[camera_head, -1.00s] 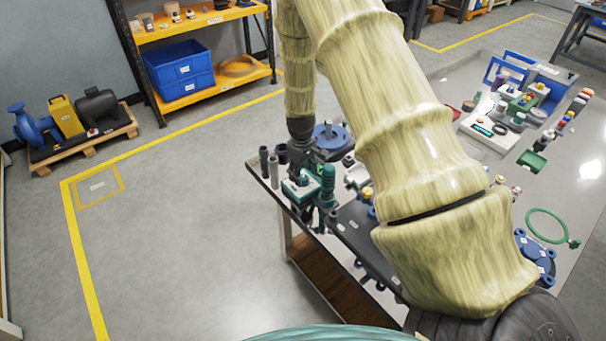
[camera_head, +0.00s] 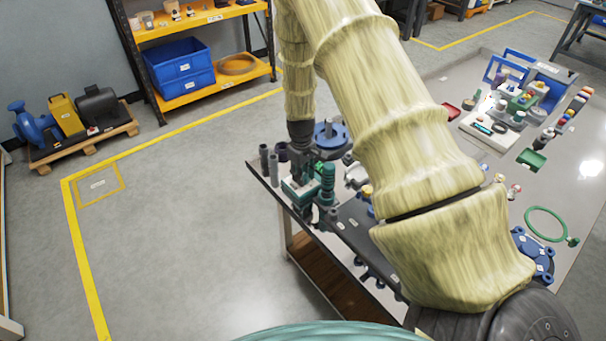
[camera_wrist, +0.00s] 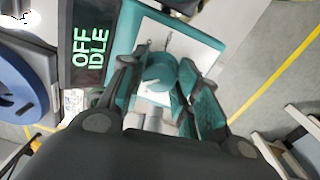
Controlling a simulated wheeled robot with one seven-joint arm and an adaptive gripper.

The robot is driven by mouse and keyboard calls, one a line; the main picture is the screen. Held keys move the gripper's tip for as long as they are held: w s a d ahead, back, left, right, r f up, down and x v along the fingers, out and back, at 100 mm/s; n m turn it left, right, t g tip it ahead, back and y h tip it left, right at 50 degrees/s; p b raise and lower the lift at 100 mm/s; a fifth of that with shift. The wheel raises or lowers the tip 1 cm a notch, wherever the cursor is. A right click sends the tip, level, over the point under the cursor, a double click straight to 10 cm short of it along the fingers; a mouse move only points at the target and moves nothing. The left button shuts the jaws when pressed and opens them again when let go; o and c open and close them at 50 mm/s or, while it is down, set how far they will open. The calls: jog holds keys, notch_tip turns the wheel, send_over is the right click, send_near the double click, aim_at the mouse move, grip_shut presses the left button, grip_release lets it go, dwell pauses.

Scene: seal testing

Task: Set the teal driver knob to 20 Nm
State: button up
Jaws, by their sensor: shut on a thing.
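The teal driver station (camera_head: 297,190) stands at the near left corner of the table in the head view. In the wrist view its teal housing (camera_wrist: 205,48) has a white dial face and a dark display (camera_wrist: 90,45) reading "OFF" and "IDLE". My gripper (camera_wrist: 160,80) is over the dial face, its two fingers on either side of the round teal knob (camera_wrist: 159,72), and shut on it. The scale's numbers are too small or hidden to read. In the head view my gripper (camera_head: 302,172) is small and dark above the station.
A teal upright tool (camera_head: 327,182) stands just right of the station. Grey cylinders (camera_head: 268,163) stand at its left. A blue flanged part (camera_head: 331,138) is behind it. The table's left edge is close, with open floor beyond.

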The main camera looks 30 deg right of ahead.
jog(key=m, duration=0.4)
jog(key=shift+m, duration=0.3)
jog(key=m, duration=0.3)
jog(key=shift+m, duration=0.3)
jog(key=m, duration=0.3)
jog(key=shift+m, duration=0.3)
jog(key=shift+w+m+g, duration=0.1)
jog(key=shift+m+g, duration=0.2)
jog(key=shift+m, duration=1.6)
jog(key=o, duration=1)
